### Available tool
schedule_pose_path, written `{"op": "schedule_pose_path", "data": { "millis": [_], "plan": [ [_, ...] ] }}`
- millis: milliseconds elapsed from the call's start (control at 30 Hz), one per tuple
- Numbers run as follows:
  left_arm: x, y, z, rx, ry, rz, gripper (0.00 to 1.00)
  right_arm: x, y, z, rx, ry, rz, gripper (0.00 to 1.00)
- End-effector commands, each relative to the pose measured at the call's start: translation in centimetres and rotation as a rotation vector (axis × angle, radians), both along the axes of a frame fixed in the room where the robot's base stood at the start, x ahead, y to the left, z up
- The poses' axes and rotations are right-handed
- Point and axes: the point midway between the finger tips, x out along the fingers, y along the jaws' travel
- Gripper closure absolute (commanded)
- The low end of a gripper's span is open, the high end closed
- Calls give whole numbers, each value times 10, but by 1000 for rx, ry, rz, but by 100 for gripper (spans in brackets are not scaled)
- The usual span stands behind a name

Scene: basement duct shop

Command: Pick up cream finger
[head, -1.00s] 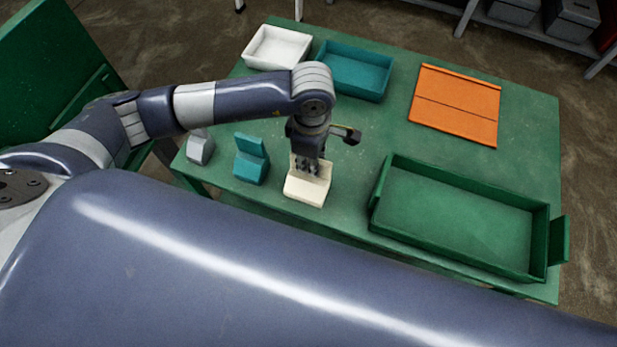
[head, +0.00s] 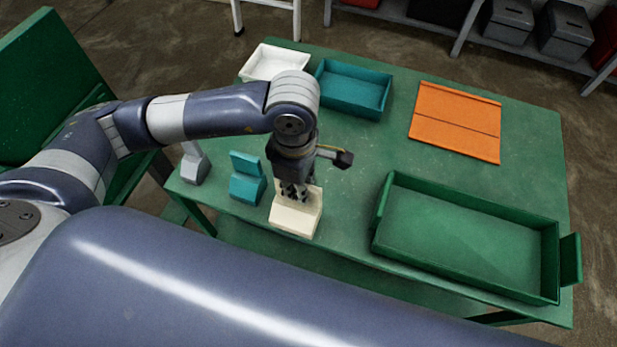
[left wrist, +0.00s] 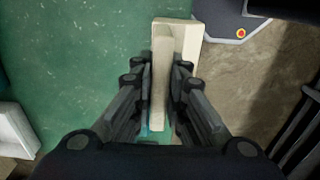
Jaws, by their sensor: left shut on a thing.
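The cream finger (head: 297,219) is a pale block with a wide base and an upright tab, near the table's front edge. My left gripper (head: 291,192) reaches down from above and is shut on its upright tab. In the left wrist view, the cream finger (left wrist: 187,40) runs between the two fingers of the left gripper (left wrist: 160,100), one on each side. In the head view the base looks slightly above the table, but I cannot tell surely whether it touches. My right gripper is not in view.
A teal finger (head: 247,186) and a grey-white finger (head: 194,168) stand to the left. A green tray (head: 470,205) lies to the right. A white bin (head: 262,72), a teal bin (head: 352,101) and an orange panel (head: 455,135) lie farther back. The table's middle is clear.

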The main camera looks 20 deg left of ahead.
Motion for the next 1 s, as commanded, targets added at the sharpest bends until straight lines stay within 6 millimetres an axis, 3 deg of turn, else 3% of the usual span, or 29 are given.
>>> {"op": "schedule_pose_path", "data": {
  "millis": [300,400,700,1000],
  "plan": [
    [-65,15,3,0,-3,-4,100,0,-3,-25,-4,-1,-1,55],
    [-90,20,16,1,6,-2,100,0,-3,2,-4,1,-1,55],
    [-103,23,16,0,5,7,100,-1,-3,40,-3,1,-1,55],
    [-112,25,13,-1,1,2,100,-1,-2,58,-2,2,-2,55]
  ]
}}
